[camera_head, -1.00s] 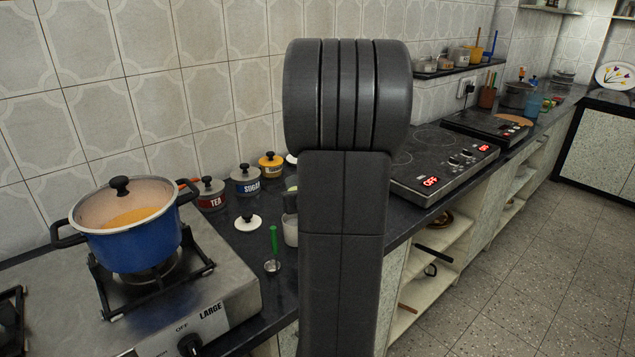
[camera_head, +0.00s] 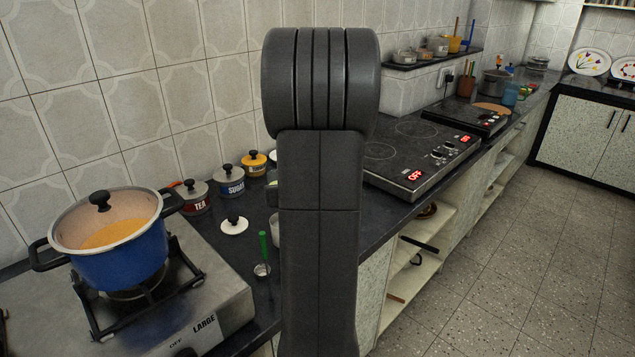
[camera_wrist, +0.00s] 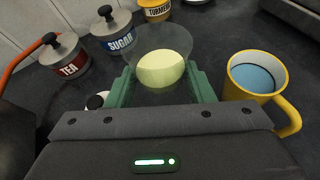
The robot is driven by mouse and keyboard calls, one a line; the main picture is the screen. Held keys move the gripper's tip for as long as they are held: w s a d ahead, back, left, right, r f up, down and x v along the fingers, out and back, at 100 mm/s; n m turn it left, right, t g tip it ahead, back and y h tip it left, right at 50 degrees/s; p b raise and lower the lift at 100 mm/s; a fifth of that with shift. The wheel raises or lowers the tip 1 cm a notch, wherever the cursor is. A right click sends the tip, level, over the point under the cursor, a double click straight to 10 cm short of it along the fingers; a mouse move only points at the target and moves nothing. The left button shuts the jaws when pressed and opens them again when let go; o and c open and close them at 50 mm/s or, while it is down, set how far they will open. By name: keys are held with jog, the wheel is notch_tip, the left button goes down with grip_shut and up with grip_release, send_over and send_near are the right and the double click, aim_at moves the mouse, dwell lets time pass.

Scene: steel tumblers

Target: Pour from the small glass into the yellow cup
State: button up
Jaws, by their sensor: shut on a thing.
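In the wrist view, the small glass (camera_wrist: 162,48) is clear and holds a pale yellow liquid. It sits between the green fingers of my gripper (camera_wrist: 163,87), which is shut on it. The yellow cup (camera_wrist: 285,104) stands on the dark counter to the right of the glass, apart from it. The cup's handle points to the lower right, and its inside looks blue. In the head view my arm hides the cup and most of my gripper.
Tea (camera_head: 194,197), sugar (camera_head: 228,181) and turmeric (camera_head: 255,163) jars stand near the wall. A blue pot (camera_head: 115,250) sits on the stove at left. A white lid (camera_head: 234,226) and green-handled ladle (camera_head: 262,254) lie nearby. An electric cooktop (camera_head: 420,155) is at right.

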jog(key=shift+w+d+r+m+y+p, duration=0.1)
jog(key=shift+d+r+m+y+p, duration=0.3)
jog(key=shift+p, duration=0.55)
jog(key=shift+w+d+f, duration=0.1)
jog(key=shift+d+f, duration=0.05)
jog(key=shift+f, duration=0.1)
jog(key=d+m+y+p, duration=0.1)
jog(key=p, duration=0.2)
jog(key=w+d+m+p, duration=0.1)
jog(key=p, duration=0.2)
jog(key=shift+d+m+g+y, duration=0.2)
jog(key=shift+m+g+y, duration=0.1)
jog(key=shift+g+y, duration=0.1)
jog(key=shift+w+d+r+m+p, duration=0.2)
jog(key=shift+d+m+p, duration=0.3)
jog(key=shift+p, duration=0.5)
jog(key=shift+d+r+m+y+p, duration=0.1)
jog(key=shift+r+m+y+p, duration=0.4)
jog(key=shift+p, duration=0.5)
jog(key=shift+d+r+m+y+p, duration=0.15)
jog(key=shift+m+y+p, duration=0.25)
jog(key=shift+m+p, duration=0.45)
jog(key=shift+w+f+m+y+p, duration=0.1)
jog(key=shift+f+m+y+p, duration=0.25)
jog(key=shift+m, duration=0.2)
jog(key=shift+d+r+m+y+p, duration=0.25)
jog(key=shift+m+y+p, duration=0.2)
jog(key=shift+m+p, duration=0.15)
dwell(0.6)
